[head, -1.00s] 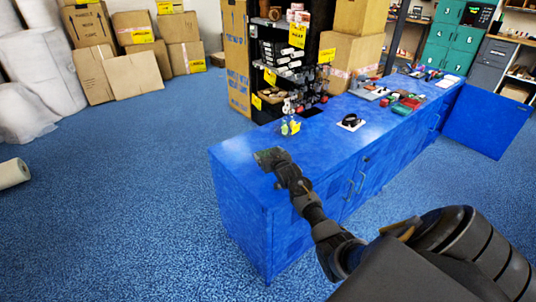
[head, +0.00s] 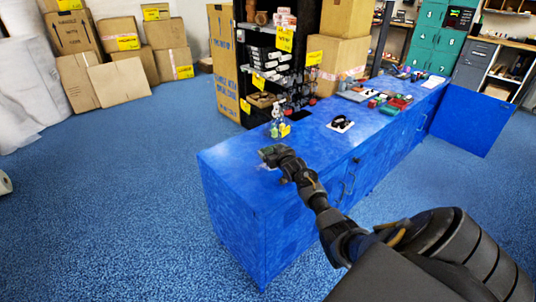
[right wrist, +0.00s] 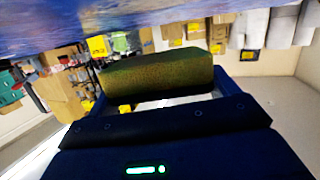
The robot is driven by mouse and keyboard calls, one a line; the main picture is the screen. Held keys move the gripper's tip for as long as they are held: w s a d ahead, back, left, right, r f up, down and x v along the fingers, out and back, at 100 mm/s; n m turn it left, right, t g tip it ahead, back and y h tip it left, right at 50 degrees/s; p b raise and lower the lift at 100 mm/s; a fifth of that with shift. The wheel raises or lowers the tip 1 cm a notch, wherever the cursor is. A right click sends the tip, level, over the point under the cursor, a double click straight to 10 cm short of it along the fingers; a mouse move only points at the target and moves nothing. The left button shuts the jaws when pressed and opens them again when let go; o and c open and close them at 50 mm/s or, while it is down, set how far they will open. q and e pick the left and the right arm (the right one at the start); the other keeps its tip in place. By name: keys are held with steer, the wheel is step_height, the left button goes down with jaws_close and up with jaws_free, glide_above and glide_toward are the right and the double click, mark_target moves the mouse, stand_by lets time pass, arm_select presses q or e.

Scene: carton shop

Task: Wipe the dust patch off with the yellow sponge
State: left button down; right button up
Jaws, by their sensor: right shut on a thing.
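My right gripper (head: 270,154) reaches over the near left end of the blue counter (head: 225,165). It is shut on the yellow sponge (right wrist: 158,75), which looks dull olive in shade in the right wrist view. The sponge spans the space between the fingers. In that view, where the room appears upside down, a gap shows between the sponge and the counter top (right wrist: 150,17). In the head view the sponge is too small and dark to make out clearly. I cannot pick out the dust patch with certainty. My left gripper is not in view.
A spray bottle (head: 277,116) with a yellow tag stands behind the gripper. A black ring-shaped object on a white square (head: 341,124) and red trays (head: 400,102) lie farther along the counter. A dark shelf (head: 280,75) stands behind it.

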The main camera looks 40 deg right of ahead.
steer(key=shift+s+d+f+b, duration=0.15)
steer(key=shift+d+b, duration=0.1)
steer(key=shift+d, duration=0.45)
steer(key=shift+w+d+f+b, duration=0.1)
steer(key=shift+d+b, duration=0.2)
steer(key=shift+d, duration=0.45)
steer(key=shift+s+d+f+b, duration=0.15)
steer(key=shift+d+b, duration=0.1)
steer(key=shift+d, duration=0.45)
steer(key=shift+w+r+p, duration=0.1)
steer(key=shift+p, duration=0.2)
steer(key=shift+a, duration=0.1)
steer(key=shift+a+p, duration=0.45)
steer(key=shift+p, duration=0.2)
steer(key=a+p, duration=0.1)
steer(key=a, duration=0.2)
steer(key=shift+w+p, duration=0.1)
steer(key=shift+p, duration=0.2)
steer(key=shift+a, duration=0.1)
steer(key=shift+a, duration=0.1)
